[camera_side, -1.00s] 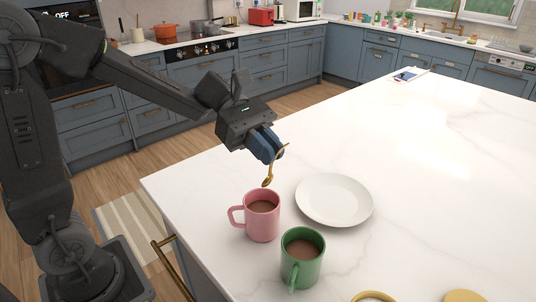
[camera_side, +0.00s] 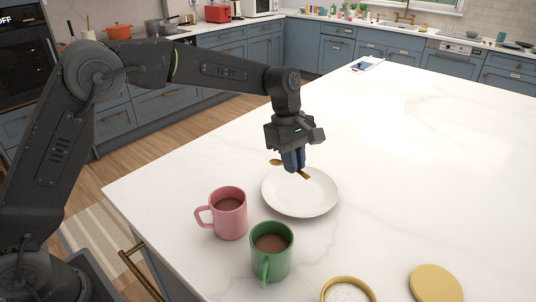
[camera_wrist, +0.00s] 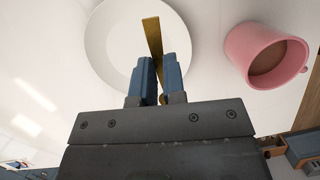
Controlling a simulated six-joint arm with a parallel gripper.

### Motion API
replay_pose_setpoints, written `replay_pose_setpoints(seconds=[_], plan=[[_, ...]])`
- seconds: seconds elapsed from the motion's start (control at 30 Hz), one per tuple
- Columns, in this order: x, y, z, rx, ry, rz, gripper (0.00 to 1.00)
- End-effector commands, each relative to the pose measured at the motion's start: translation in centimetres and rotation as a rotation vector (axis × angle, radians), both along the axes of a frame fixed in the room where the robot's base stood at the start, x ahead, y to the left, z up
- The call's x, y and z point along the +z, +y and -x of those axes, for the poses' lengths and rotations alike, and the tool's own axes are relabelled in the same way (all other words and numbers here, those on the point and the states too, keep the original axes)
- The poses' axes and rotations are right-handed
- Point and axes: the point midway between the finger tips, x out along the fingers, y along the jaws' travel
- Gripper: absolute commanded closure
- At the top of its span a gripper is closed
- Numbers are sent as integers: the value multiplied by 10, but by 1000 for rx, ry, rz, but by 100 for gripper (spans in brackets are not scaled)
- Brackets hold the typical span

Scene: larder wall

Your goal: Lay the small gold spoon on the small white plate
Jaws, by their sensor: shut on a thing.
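My gripper (camera_side: 293,168) points down over the far part of the small white plate (camera_side: 300,206). It is shut on the small gold spoon (camera_side: 276,162). The spoon lies roughly level across the jaws, its bowl out to the left and its handle end out to the right over the plate. I cannot tell whether the spoon touches the plate. In the wrist view the gripper (camera_wrist: 156,68) pinches the spoon's flat handle (camera_wrist: 151,34), with the plate (camera_wrist: 105,45) behind it. The spoon's bowl is mostly hidden there by the fingers.
A pink mug (camera_side: 231,223) and a green mug (camera_side: 271,263), both with brown drink, stand left and in front of the plate. A gold-rimmed bowl of white stuff (camera_side: 347,292) and a gold disc (camera_side: 436,284) lie at the front. The counter right of the plate is clear.

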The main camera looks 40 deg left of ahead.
Motion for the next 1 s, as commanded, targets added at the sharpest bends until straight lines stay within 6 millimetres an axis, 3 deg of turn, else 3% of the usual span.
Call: replay_pose_setpoints(seconds=[0.1, 0.33, 0.63, 1.0], plan=[[-15, -5, -24, 5, -24, -111, 100], [-26, -9, -48, 19, -48, -221, 100], [-38, -9, -53, 21, -49, -243, 100], [-79, -9, -52, 20, -48, -242, 100]])
